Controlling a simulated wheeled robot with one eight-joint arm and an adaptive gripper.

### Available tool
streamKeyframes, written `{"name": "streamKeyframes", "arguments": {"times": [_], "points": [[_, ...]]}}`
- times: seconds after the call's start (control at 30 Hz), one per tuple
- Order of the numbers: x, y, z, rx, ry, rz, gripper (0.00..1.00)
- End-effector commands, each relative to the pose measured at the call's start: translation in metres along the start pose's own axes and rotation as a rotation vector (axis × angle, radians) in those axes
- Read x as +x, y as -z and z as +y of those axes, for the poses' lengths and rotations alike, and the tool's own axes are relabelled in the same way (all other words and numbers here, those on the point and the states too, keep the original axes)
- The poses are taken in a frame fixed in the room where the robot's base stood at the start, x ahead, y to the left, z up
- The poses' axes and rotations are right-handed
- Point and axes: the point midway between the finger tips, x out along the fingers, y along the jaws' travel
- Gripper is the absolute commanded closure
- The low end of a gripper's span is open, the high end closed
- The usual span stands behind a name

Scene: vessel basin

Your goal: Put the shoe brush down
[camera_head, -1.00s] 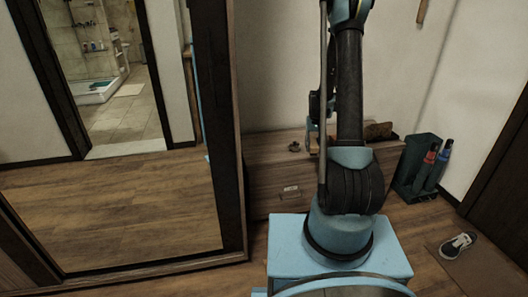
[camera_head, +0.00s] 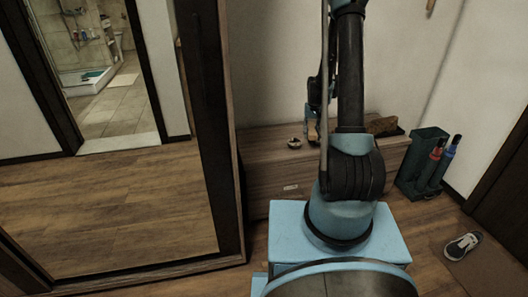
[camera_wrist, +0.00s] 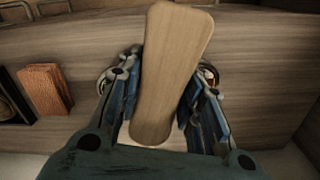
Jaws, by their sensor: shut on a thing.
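The shoe brush (camera_wrist: 170,70) shows in the wrist view as a long, pale wooden back, slightly tilted, between my blue-grey fingers. My gripper (camera_wrist: 165,112) is shut on it. The brush's bristles are hidden beneath its back. The wooden bench top (camera_wrist: 255,70) lies below. In the head view my gripper (camera_head: 313,122) is over the bench (camera_head: 265,150), partly hidden behind my arm. The brush is too small there to make out clearly. I cannot tell whether it touches the bench.
A small round dish (camera_head: 294,143) sits on the bench left of my gripper. A brown textured item (camera_head: 381,125) lies to the right; it also shows in the wrist view (camera_wrist: 45,88). A green umbrella stand (camera_head: 410,180) and a shoe (camera_head: 462,245) stand farther right. A mirror fills the left.

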Motion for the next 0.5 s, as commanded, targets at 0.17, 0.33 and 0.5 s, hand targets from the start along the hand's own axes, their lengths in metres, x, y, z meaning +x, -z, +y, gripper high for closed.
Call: {"name": "streamKeyframes", "arguments": {"times": [0.17,0.33,0.5], "points": [[-0.005,0.007,-0.044,-0.056,0.001,0.0,1.0],[-0.012,0.012,-0.112,-0.135,0.002,-0.001,1.0],[-0.019,0.009,-0.175,-0.206,0.002,-0.002,1.0]]}}
